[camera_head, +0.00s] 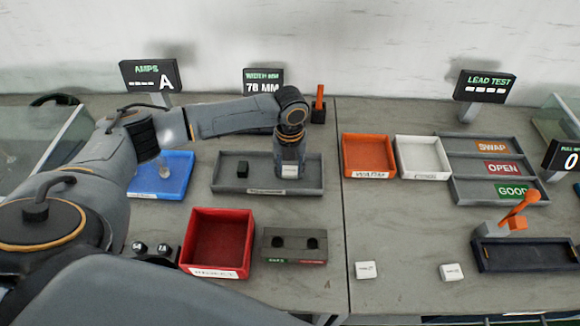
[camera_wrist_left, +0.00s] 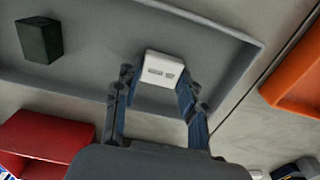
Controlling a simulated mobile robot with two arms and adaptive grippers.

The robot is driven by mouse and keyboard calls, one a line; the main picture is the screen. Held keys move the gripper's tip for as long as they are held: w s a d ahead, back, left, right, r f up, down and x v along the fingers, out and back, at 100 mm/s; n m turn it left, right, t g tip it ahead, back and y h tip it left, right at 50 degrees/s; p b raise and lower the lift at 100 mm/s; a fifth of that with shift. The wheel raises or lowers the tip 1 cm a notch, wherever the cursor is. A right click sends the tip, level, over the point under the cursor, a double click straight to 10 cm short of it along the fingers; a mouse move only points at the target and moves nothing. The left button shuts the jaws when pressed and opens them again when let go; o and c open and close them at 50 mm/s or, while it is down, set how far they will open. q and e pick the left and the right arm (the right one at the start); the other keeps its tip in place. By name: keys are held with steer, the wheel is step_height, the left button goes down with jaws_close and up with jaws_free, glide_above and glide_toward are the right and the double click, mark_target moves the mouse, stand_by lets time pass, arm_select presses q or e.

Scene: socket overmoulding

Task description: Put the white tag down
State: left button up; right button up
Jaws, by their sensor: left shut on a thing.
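The white tag (camera_wrist_left: 161,70) is a small white block with dark print, between the fingertips of my left gripper (camera_wrist_left: 156,84) in the left wrist view. The left gripper is shut on it. In the head view the left gripper (camera_head: 289,170) points down over the right part of a grey tray (camera_head: 230,186), and the white tag (camera_head: 290,171) shows at its tip. I cannot tell whether the tag touches the tray floor. Two other white tags (camera_head: 366,270) (camera_head: 451,272) lie on the table at the front right. My right gripper does not show.
A black block (camera_head: 242,168) sits in the grey tray's left part. A blue tray (camera_head: 176,187), a red bin (camera_head: 219,240) and a two-hole block (camera_head: 294,245) stand nearby. Orange (camera_head: 368,155) and white (camera_head: 422,157) trays stand to the right. The front middle table is clear.

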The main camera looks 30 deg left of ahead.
mark_target(290, 172)
arm_select(q)
steer(key=shift+f, duration=0.15)
steer(key=o, duration=0.9)
step_height(290, 172, up, 12)
steer(key=b, duration=0.1)
steer(key=shift+r, duration=0.2)
steer(key=shift+f, duration=0.1)
